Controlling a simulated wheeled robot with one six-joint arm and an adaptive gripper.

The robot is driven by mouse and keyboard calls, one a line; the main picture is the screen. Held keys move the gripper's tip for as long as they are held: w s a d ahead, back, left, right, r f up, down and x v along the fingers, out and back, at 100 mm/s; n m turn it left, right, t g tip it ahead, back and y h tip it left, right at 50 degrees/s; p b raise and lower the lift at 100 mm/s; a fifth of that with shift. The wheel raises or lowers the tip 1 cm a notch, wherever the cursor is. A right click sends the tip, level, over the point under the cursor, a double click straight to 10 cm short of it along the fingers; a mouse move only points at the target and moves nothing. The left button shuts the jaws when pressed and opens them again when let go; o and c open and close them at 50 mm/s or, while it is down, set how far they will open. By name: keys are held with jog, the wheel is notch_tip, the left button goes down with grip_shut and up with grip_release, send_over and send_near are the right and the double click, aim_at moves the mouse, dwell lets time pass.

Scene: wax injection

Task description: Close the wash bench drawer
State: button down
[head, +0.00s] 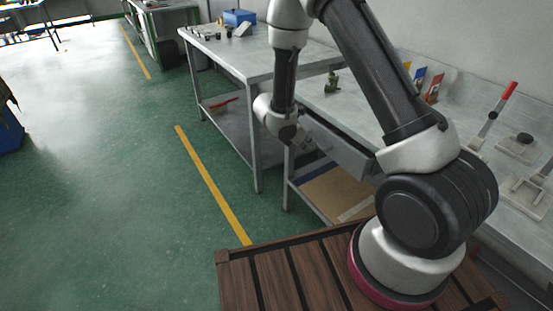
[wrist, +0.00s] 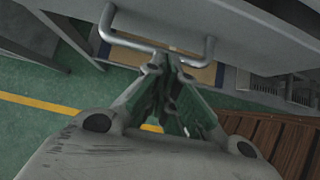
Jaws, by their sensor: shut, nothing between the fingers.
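The wash bench drawer (head: 345,156) is a grey drawer under the bench top, and it stands partly open, with a dark gap behind its front panel. In the wrist view the drawer front (wrist: 190,18) carries a U-shaped metal handle (wrist: 140,44). My gripper (head: 308,146) is low in front of the drawer, at its left end in the head view. In the wrist view my gripper (wrist: 167,62) is shut and empty, with its fingertips right by the handle bar. I cannot tell whether they touch it.
A lower shelf (head: 335,192) lies under the drawer. Another metal table (head: 255,55) stands behind. Green floor to the left is clear, with a yellow line (head: 212,185).

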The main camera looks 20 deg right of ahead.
jog(key=shift+w+d, duration=0.3)
jog(key=shift+d, duration=0.65)
jog(key=shift+w+d, duration=0.3)
jog(key=shift+d, duration=0.6)
